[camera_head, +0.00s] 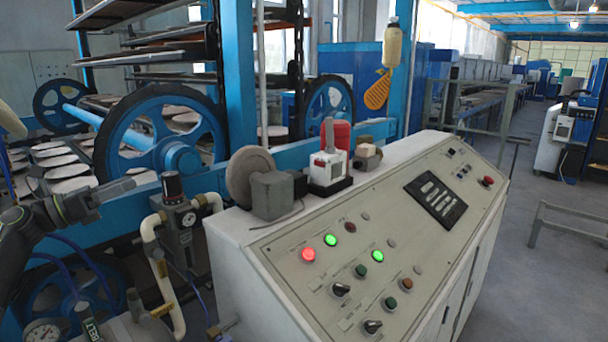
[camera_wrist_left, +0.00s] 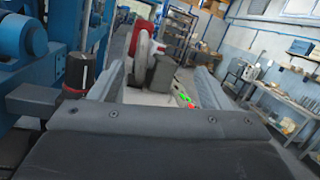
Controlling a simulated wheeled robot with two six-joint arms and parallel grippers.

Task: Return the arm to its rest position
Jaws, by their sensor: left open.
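My left gripper (camera_head: 112,186) is at the left of the head view, its dark arm coming in from the left edge. In the left wrist view the two fingers of the left gripper (camera_wrist_left: 156,84) stand wide apart with nothing between them. The gripper is left of the control panel (camera_head: 450,215) and clear of it, near the pressure regulator (camera_head: 180,218). My right gripper does not show in either view.
The sloped panel carries lit red (camera_head: 308,255) and green (camera_head: 378,256) buttons and several knobs. A grey motor-like block (camera_head: 272,195) and a red-and-white device (camera_head: 328,168) sit on its top. A large blue wheel (camera_head: 165,145) stands behind the gripper. Open floor (camera_head: 545,290) lies at right.

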